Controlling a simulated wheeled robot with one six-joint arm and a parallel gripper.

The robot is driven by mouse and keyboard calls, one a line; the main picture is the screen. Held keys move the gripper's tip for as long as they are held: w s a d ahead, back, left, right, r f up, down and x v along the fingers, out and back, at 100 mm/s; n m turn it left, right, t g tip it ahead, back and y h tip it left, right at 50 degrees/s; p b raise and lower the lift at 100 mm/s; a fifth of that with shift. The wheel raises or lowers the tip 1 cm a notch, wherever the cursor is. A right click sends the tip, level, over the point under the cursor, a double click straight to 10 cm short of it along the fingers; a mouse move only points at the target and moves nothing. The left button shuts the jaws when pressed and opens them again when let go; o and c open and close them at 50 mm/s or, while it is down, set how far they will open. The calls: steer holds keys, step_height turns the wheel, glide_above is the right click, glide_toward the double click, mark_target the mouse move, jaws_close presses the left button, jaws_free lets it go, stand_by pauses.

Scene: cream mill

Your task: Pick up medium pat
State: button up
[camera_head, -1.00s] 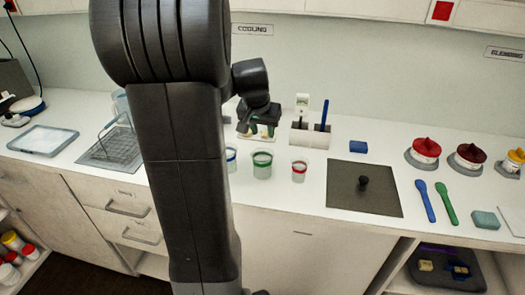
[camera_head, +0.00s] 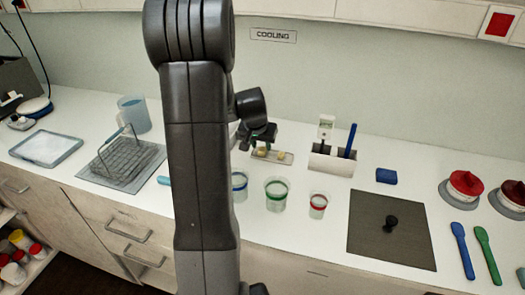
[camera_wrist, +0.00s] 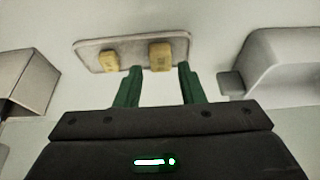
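Two yellow pats lie on a small pale tray (camera_head: 288,159), which also shows in the wrist view (camera_wrist: 85,50). In the wrist view the left pat (camera_wrist: 109,60) looks smaller than the right pat (camera_wrist: 160,57). I cannot tell for sure which is the medium pat. My gripper (camera_head: 262,140) hangs at the tray in the head view. In the wrist view my gripper (camera_wrist: 158,69) has its two green fingers apart with nothing between them. The fingertips point at the tray's near side, the right pat lying just beyond the gap. My arm may hide part of the tray's surroundings in the head view.
A dark mat (camera_head: 370,245) with a black knob lies farther right. A wire rack (camera_head: 125,160) lies left.

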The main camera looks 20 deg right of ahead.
mark_target(263, 152)
steer(key=shift+x, duration=1.55)
steer(key=shift+w, duration=0.1)
steer(key=c, duration=0.7)
steer(key=shift+r, duration=0.2)
step_height(263, 152, up, 10)
steer(key=shift+f+b, duration=0.1)
steer(key=shift+b, duration=0.2)
